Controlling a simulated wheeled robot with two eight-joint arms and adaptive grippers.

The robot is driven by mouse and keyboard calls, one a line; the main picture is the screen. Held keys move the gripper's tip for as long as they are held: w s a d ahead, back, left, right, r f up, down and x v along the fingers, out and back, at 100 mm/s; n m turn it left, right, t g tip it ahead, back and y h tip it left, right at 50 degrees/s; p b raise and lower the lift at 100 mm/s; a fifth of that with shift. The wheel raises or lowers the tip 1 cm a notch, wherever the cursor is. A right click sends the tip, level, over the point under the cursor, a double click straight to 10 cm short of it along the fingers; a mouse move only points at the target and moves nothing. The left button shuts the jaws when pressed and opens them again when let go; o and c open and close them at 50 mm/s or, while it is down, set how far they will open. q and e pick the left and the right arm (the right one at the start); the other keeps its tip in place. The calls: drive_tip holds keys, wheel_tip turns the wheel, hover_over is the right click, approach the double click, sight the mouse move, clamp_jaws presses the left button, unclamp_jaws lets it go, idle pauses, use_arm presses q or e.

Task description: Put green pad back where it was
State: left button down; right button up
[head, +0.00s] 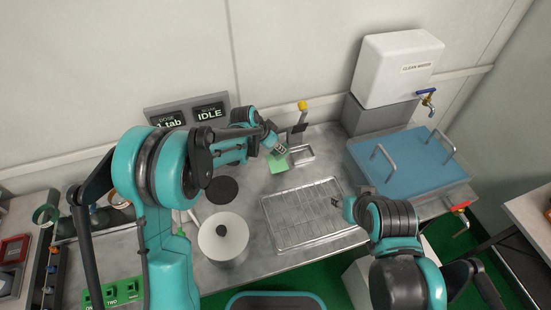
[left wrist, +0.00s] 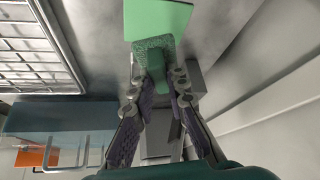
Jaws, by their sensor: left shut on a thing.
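A green pad with a speckled base and a smooth green grip (left wrist: 155,62) is between the fingers of my left gripper (left wrist: 158,88) in the left wrist view. The fingers are shut on the grip. A flat, lighter green square (left wrist: 158,18) lies just beyond the pad. In the head view the green square (head: 278,163) lies on the grey counter (head: 250,185), beside my left gripper (head: 279,149). The gripper largely hides the pad there. I cannot tell whether the pad touches the counter. My right gripper (head: 338,203) is over the wire rack's right side, its fingers too small to read.
A wire rack (head: 290,246) lies at the counter's middle. A small metal tray (head: 301,156) and a yellow-topped post (head: 302,106) are close to my left gripper. A white-lidded pot (head: 223,237), a black disc (head: 222,190) and a blue-lidded basin (head: 405,172) stand around.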

sight(273, 152)
use_arm(q)
drive_tip(key=shift+a+f, duration=0.4)
drive_tip(key=shift+a, duration=0.1)
drive_tip(key=shift+f+b, duration=1.05)
drive_tip(key=shift+f, duration=0.8)
drive_tip(key=shift+s, duration=0.1)
drive_tip(key=shift+f, duration=0.2)
drive_tip(key=c, duration=1.5)
unclamp_jaws()
drive_tip(key=shift+r, duration=0.1)
drive_tip(key=shift+r, duration=0.25)
drive_tip(key=p+v, duration=0.4)
drive_tip(key=v, duration=0.8)
